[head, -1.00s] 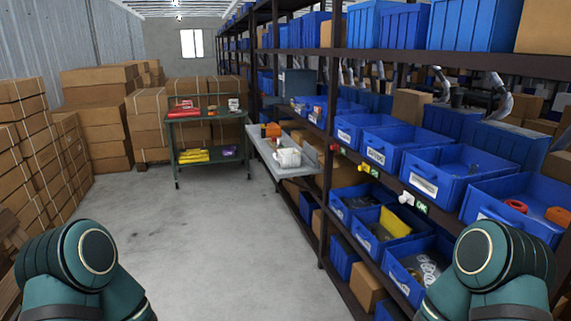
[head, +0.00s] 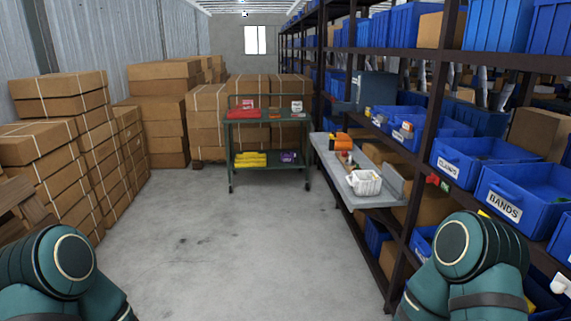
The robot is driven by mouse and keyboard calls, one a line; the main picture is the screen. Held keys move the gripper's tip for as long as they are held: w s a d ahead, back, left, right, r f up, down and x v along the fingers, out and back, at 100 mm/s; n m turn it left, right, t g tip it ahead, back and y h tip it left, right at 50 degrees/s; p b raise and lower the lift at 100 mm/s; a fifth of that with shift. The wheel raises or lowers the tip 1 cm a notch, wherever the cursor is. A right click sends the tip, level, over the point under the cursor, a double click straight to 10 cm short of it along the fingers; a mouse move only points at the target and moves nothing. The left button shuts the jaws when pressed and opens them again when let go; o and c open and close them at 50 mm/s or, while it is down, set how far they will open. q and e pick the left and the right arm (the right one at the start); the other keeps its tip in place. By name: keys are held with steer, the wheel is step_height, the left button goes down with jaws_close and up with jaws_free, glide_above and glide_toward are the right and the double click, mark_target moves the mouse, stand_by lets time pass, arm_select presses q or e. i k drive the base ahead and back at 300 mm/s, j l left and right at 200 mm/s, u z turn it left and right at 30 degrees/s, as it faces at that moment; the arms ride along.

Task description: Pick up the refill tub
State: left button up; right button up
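A white open tub (head: 365,183) stands on the near part of a grey ledge (head: 380,201) that juts from the right-hand shelving. It is the likeliest refill tub, but I cannot read any label on it. Small items lie just behind it, with an orange and black item (head: 342,142) farther back. Only upper parts of my two arms show, at the bottom left and bottom right. Both grippers are out of view, and the tub stands well ahead of my arms.
Tall shelving (head: 432,130) with blue bins (head: 504,205) runs along the right. A green cart (head: 268,118) with red and yellow items stands at the back. Cardboard boxes (head: 90,150) line the left. The grey floor (head: 240,240) between is clear.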

mark_target(362, 183)
steer(key=i+j+z, duration=0.1)
steer(key=i, duration=0.6)
steer(key=i+j+z, duration=0.1)
steer(key=i, duration=0.6)
steer(key=i+j+z, duration=0.1)
steer(key=i+z, duration=0.25)
steer(key=i+j+z, duration=0.15)
steer(key=z, duration=0.25)
steer(key=i+j+z, duration=0.2)
steer(key=z, duration=0.15)
